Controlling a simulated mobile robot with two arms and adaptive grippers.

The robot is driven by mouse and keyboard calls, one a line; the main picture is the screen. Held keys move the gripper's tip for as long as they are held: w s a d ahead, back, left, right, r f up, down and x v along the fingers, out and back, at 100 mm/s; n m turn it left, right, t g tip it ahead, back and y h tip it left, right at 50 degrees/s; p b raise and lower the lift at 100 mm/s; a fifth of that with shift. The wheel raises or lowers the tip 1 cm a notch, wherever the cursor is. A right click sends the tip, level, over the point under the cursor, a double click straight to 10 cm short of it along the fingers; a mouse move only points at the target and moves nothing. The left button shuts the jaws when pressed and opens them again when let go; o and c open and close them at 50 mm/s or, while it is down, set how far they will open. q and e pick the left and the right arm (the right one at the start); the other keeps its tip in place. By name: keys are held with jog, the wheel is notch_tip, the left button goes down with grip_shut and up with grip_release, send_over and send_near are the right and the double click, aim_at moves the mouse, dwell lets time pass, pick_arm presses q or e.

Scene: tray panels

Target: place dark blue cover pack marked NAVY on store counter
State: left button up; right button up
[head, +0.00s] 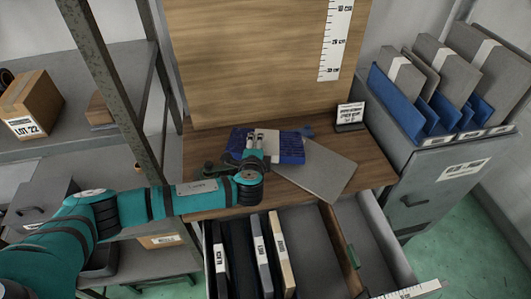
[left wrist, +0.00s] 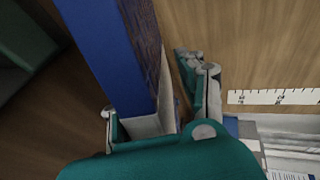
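A blue pack with a dark patterned part (head: 291,148) lies on the wooden store counter (head: 205,150). My left gripper (head: 260,136) is over this pack, its fingertips at it. In the left wrist view the blue pack (left wrist: 98,45) runs up to my left gripper (left wrist: 158,100). The fingers stand apart, with a gap between the right finger and the pack. No NAVY mark is readable on this pack. A dark pack (head: 221,262) with a white label, perhaps NAVY, stands in the open drawer. My right gripper is out of view.
A grey panel (head: 322,171) lies beside the blue pack. The drawer also holds a grey pack (head: 262,255) and a tan pack (head: 283,255). A small sign (head: 350,114) stands at the counter's back right. A grey bin (head: 440,160) holds blue and grey panels. Shelves stand left.

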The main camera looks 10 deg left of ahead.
pick_arm(q)
jog(key=p+v, duration=0.4)
jog(key=v, duration=0.2)
jog(key=shift+s+r, duration=0.15)
jog(key=shift+r, duration=0.05)
jog(key=shift+s, duration=0.35)
